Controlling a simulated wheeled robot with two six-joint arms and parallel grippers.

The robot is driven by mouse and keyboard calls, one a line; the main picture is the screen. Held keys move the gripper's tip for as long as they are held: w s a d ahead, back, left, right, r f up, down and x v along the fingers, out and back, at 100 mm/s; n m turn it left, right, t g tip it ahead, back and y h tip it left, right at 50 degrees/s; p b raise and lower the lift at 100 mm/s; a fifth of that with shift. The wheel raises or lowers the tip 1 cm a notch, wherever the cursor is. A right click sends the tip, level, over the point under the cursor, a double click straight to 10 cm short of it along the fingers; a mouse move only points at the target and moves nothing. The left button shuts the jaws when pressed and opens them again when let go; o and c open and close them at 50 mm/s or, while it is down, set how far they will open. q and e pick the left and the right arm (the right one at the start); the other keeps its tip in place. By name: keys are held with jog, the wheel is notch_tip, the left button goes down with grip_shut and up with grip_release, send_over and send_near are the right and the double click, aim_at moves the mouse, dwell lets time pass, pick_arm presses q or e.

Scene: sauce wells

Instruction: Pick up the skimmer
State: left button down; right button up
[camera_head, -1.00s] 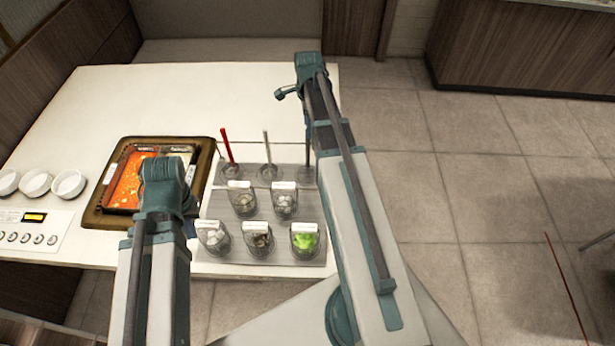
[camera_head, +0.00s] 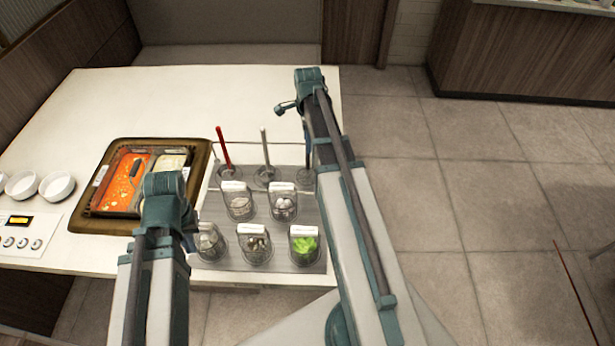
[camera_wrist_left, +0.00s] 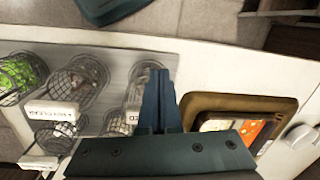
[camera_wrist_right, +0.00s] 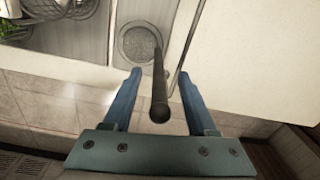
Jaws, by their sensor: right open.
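The skimmer stands upright with its dark handle (camera_wrist_right: 159,85) toward the camera in the right wrist view and its round mesh head (camera_wrist_right: 137,43) below. In the head view only its lower part (camera_head: 308,180) shows beside my right arm, at the right end of a row of utensils. My right gripper (camera_wrist_right: 159,74) is open, with one finger on each side of the handle and gaps on both sides. My left gripper (camera_wrist_left: 157,75) has its fingers together, with nothing seen between them, above the table near the baskets.
A red-handled utensil (camera_head: 224,148) and a grey-handled utensil (camera_head: 264,148) stand left of the skimmer. Several labelled wire baskets (camera_head: 304,250) of food stand in front. A brown-rimmed tray (camera_head: 88,222) and white bowls (camera_head: 56,186) are left. The table's back (camera_head: 200,90) is clear.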

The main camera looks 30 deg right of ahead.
jog(key=shift+r, duration=0.1)
jog(key=shift+c, duration=0.3)
grip_shut()
